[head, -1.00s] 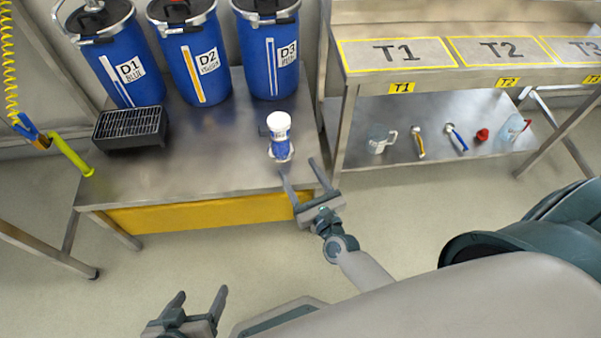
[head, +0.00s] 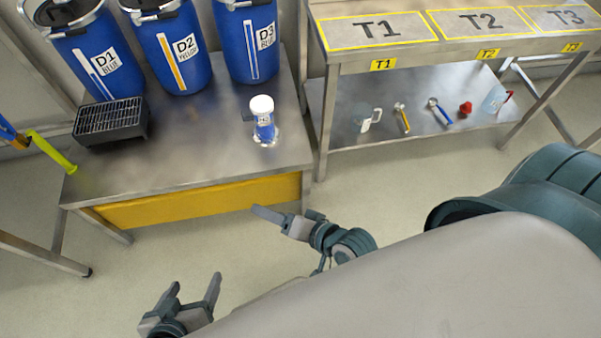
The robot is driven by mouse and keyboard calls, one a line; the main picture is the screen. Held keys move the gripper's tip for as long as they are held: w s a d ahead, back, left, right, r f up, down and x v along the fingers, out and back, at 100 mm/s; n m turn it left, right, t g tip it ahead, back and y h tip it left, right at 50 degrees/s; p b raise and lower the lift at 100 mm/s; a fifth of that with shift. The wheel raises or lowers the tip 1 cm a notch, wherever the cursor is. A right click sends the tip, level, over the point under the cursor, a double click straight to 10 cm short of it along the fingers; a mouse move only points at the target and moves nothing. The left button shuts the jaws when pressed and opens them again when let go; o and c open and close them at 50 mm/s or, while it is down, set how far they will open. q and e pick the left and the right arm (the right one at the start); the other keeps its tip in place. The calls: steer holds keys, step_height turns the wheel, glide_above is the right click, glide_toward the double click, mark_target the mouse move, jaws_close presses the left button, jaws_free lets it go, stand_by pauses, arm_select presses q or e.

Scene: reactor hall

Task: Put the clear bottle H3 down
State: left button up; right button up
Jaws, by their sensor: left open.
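The clear bottle H3 (head: 264,128) has a white cap and blue showing in its body. It stands upright on the steel table (head: 190,150), near the table's right end and in front of drum D3. Nothing grips it. My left gripper (head: 196,286), at the bottom left of the head view, is open and empty, well below the table's front edge. My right gripper (head: 270,216) is seen side-on just in front of the table, apart from the bottle. One finger shows clearly; its jaw gap is hidden.
Blue drums D1 (head: 84,50), D2 (head: 172,50) and D3 (head: 246,45) line the table's back. A black grated box (head: 110,122) sits at its left. At right, a rack (head: 378,55) marked T1, T2, T3 has a lower shelf with a jug (head: 364,118) and tools.

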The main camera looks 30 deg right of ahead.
steer(key=s+d+n+g+h, duration=0.2)
steer(key=s+d+n+g, duration=0.1)
steer(key=s+n, duration=0.4)
steer(key=n, duration=0.2)
steer(key=shift+s+d+n, duration=0.15)
steer(key=shift+s+n, duration=0.25)
steer(key=shift+r, duration=0.1)
arm_select(q)
steer(key=shift+f, duration=0.1)
steer(key=s+a+f+g+y+p, duration=0.1)
steer(key=a+f+p, duration=0.2)
steer(key=f+p, duration=0.5)
steer(key=s+a+f+g+y+p, duration=0.1)
steer(key=s+a+f+p, duration=0.1)
steer(key=f+p, duration=0.7)
steer(key=shift+s+a+f, duration=0.15)
steer(key=shift+a+f, duration=0.15)
steer(key=shift+a, duration=0.1)
arm_select(e)
steer(key=s+d+f+g+h, duration=0.1)
steer(key=d+f, duration=0.1)
steer(key=f, duration=0.7)
steer(key=s+d+f+g+h, duration=0.1)
steer(key=s+d+f, duration=0.1)
steer(key=f, duration=0.6)
steer(key=shift+s+d+f+h, duration=0.15)
steer(key=shift+d+f+h, duration=0.2)
steer(key=shift+d, duration=0.5)
